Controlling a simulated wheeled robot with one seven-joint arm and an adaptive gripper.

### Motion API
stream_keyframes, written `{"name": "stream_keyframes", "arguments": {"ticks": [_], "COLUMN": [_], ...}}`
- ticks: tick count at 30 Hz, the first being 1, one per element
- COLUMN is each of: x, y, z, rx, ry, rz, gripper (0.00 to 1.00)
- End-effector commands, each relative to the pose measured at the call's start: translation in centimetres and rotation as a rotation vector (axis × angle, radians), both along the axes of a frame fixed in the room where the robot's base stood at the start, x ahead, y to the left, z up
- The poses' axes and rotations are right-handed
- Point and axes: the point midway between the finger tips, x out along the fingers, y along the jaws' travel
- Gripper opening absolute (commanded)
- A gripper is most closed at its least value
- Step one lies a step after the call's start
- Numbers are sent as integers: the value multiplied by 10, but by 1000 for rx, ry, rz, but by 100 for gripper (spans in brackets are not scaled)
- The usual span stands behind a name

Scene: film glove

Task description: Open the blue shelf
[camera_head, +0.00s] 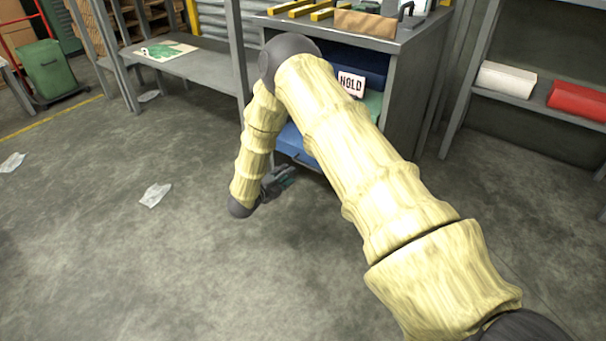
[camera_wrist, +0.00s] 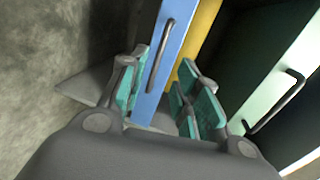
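The blue shelf (camera_head: 290,140) is a low blue drawer-like front in the grey cabinet, partly covered by my arm in the head view. In the wrist view, its blue front (camera_wrist: 172,62) runs up between my fingers, with a dark bar handle (camera_wrist: 160,55) on it. A yellow strip (camera_wrist: 204,35) shows along its right side. My gripper (camera_wrist: 166,68) has teal pads and its fingers are apart, one side left of the blue front and the other right. I cannot tell whether they touch it. In the head view my gripper (camera_head: 280,182) is low before the cabinet.
A pale green front (camera_wrist: 285,85) with a dark handle is to the right in the wrist view. A "HOLD" sign (camera_head: 351,84) is on the cabinet (camera_head: 408,85). A grey bench (camera_head: 205,68) stands left. Open floor with scattered papers (camera_head: 155,195) lies left and in front.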

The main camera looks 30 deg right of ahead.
Motion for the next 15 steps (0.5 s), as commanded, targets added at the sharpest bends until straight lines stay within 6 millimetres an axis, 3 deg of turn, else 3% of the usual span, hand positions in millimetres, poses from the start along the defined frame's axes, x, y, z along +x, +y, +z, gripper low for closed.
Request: {"name": "stream_keyframes", "arguments": {"ticks": [8,15], "x": [7,21], "y": [-16,-50], "z": [-5,-14], "rx": [1,1], "ry": [-22,-23], "rz": [-22,-21], "gripper": [32,32]}}
